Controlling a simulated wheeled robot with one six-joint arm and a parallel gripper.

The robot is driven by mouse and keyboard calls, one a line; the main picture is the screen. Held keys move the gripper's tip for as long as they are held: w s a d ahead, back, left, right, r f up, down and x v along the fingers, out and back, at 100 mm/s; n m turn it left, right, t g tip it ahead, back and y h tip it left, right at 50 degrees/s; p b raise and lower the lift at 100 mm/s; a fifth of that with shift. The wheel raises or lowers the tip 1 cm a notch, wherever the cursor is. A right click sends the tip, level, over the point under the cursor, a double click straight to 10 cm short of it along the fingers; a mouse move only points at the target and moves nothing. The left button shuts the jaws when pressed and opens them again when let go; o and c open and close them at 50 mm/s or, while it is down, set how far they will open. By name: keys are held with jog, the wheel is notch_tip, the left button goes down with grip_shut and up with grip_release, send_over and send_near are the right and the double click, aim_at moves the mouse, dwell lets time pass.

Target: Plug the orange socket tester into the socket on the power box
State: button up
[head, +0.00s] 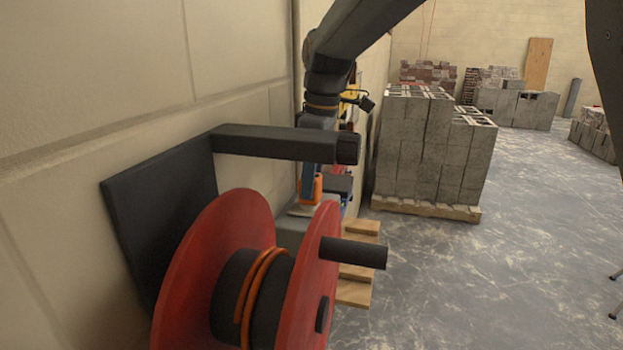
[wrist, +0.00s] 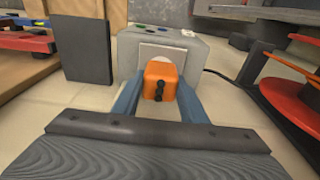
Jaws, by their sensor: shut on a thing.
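My gripper (wrist: 161,92) has blue fingers shut on the sides of the orange socket tester (wrist: 160,72). Two dark marks show on the tester's near face. In the wrist view the tester is in front of the pale socket plate (wrist: 186,52) of the grey power box (wrist: 129,50) and covers the middle of it. I cannot tell whether the tester touches the socket.
A red cable reel (head: 215,255) on a black wall bracket (head: 270,143) stands close in front, its arm near my gripper. A dark cable (wrist: 222,78) runs right from the box. Wooden boards (head: 356,290) are beside it.

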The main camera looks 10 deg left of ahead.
jog(key=shift+f, duration=0.45)
jog(key=o, duration=1.1)
jog(key=r+b, duration=0.1)
jog(key=r, duration=0.1)
jog(key=r+b, duration=0.1)
jog(key=r, duration=0.2)
jog(key=d+r+b, duration=0.1)
jog(key=r, duration=0.1)
jog(key=shift+r, duration=0.35)
jog(key=shift+s+a, duration=0.1)
jog(key=shift+s, duration=0.05)
